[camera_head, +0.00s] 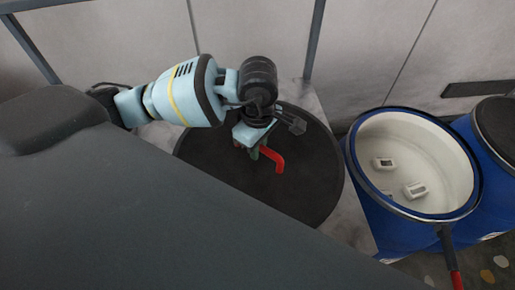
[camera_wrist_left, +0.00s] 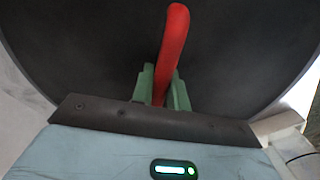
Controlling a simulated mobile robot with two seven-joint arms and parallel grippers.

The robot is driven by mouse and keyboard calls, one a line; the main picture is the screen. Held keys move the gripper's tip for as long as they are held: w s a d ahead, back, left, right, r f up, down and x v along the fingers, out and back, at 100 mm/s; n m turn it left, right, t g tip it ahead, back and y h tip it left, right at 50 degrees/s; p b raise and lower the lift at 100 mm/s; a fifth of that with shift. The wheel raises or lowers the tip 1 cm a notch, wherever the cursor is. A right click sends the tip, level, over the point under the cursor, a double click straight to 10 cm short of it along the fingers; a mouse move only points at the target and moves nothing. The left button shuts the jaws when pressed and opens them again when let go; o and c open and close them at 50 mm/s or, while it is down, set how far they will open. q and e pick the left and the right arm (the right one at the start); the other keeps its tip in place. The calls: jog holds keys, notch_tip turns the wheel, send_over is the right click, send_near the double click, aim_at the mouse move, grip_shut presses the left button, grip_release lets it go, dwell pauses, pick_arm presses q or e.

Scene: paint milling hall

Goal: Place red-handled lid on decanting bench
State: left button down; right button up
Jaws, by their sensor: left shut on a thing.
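The lid (camera_head: 310,180) is a large black disc with a red handle (camera_head: 276,160). It lies flat on or just above the light grey top of the bench (camera_head: 358,222); I cannot tell if they touch. My left gripper (camera_head: 254,151) is above the lid, shut on the red handle. In the left wrist view the green fingers (camera_wrist_left: 162,88) are on both sides of the red handle (camera_wrist_left: 173,45), with the black disc (camera_wrist_left: 235,50) behind. My right gripper is not in view.
An open blue drum (camera_head: 395,220) with a white inside stands right of the bench, holding small white objects (camera_head: 416,190). Another blue drum with a dark top (camera_head: 497,130) is at the far right. A grey frame post (camera_head: 314,45) rises behind the bench, near the wall.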

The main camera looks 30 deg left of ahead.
pick_arm(q)
jog(key=shift+f, duration=0.6)
jog(key=c, duration=1.4)
grip_release()
notch_tip(320, 180, up, 12)
